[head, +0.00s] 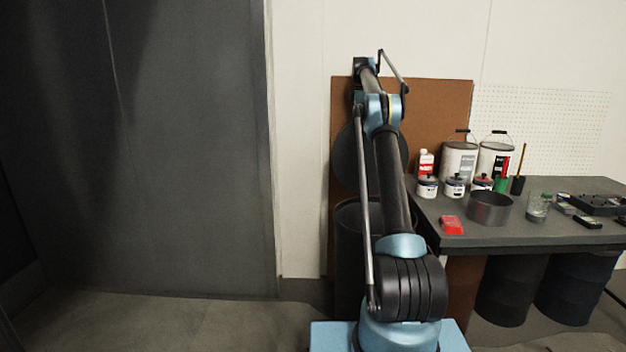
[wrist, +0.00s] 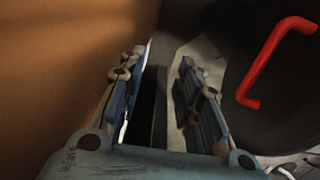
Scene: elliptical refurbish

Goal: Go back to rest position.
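My gripper (wrist: 163,75) shows in the wrist view with its two blue-and-grey fingers apart. A dark narrow strip shows between the fingers; I see no object clearly gripped. In the head view my arm stands raised in front of the brown board, and the fingers cannot be made out there. In the wrist view a red bent handle (wrist: 262,75) lies right of the fingers against a dark rounded surface (wrist: 232,45), apart from them.
A dark disc (head: 345,155) stands behind my arm above a dark barrel (head: 348,220). At right, a workbench (head: 455,205) carries paint cans, a red item (head: 452,226) and a round metal container (head: 490,209). More barrels (head: 510,290) stand underneath. The left floor (head: 150,325) is clear.

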